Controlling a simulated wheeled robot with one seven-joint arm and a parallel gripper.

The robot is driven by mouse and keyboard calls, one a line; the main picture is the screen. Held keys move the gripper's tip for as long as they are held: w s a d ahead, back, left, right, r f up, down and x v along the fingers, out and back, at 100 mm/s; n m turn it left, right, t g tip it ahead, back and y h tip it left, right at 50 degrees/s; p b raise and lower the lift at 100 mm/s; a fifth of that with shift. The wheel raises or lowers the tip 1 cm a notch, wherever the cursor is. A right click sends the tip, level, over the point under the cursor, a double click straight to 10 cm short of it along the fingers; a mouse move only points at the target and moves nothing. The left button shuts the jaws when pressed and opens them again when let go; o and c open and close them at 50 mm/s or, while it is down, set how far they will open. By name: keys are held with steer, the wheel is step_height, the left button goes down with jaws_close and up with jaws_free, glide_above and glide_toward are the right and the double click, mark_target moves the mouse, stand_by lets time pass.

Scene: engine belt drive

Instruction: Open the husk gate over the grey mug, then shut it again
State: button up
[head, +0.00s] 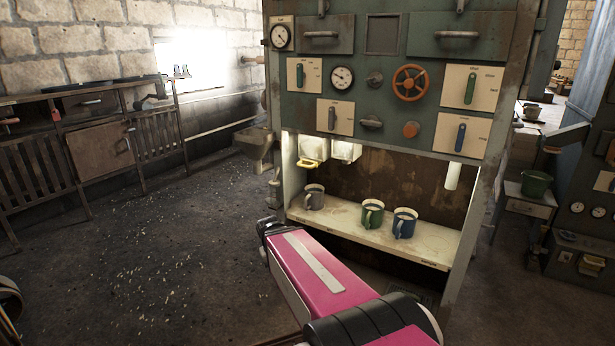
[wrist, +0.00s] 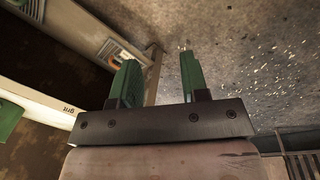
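The grey mug (head: 314,197) stands at the left end of the pale shelf (head: 420,248) inside the machine. Above it hangs a white chute (head: 313,149) with a yellow handle (head: 306,163) at its bottom edge. I take this to be the husk gate; I cannot tell from here whether it is open or shut. My gripper (wrist: 158,60) is open and empty in the wrist view, its two green fingers apart with floor beyond them. In the head view my pink arm reaches in front of the machine, and its fingers do not show. The gripper is apart from the handle.
A second white chute (head: 346,151) hangs right of the first. A green mug (head: 372,215) and a blue mug (head: 404,223) stand further right on the shelf. A metal hopper (head: 255,146) juts from the machine's left side. The floor to the left is open.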

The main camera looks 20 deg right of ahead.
steer(key=w+d+r+n+t+h, duration=0.1)
steer(key=w+d+r+h, duration=0.15)
steer(key=w, duration=0.35)
steer(key=w+d+r+h, duration=0.2)
steer(key=w+d, duration=0.1)
steer(key=w, duration=0.2)
steer(key=n+t+h, duration=0.2)
steer(key=t+h, duration=0.1)
steer(key=h, duration=0.6)
glide_toward(302, 166)
steer(key=shift+h, duration=0.25)
steer(key=x, duration=1.1)
steer(key=shift+a+f, duration=0.15)
steer(key=shift+f, duration=0.1)
steer(key=shift+c, duration=0.3)
